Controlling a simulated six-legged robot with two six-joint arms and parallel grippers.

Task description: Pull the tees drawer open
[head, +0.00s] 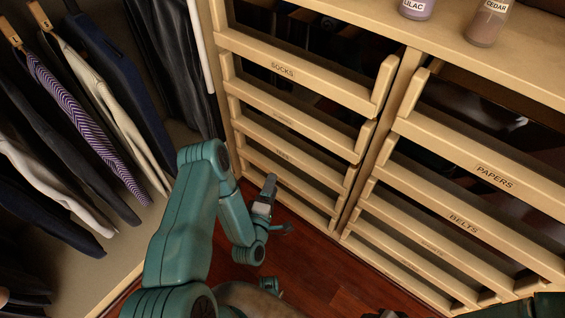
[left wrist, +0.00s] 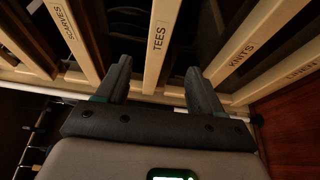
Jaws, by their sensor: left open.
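The tees drawer front (left wrist: 160,45) is a pale wooden bar with a dark "TEES" label in the left wrist view. My left gripper (left wrist: 158,70) is open, with one dark finger on each side of this bar. I cannot tell whether either finger touches it. In the head view my left gripper (head: 268,188) is low in front of the left drawer column. There the labels below "SOCKS" are too small to read surely. The drawer fronts look level with one another.
The scarves drawer front (left wrist: 69,35) and the knits drawer front (left wrist: 245,50) flank the tees bar. The socks drawer (head: 290,73) is higher in the column. A right column holds the papers drawer (head: 490,172) and belts drawer (head: 455,218). Clothes hang at left; red-brown floor lies below.

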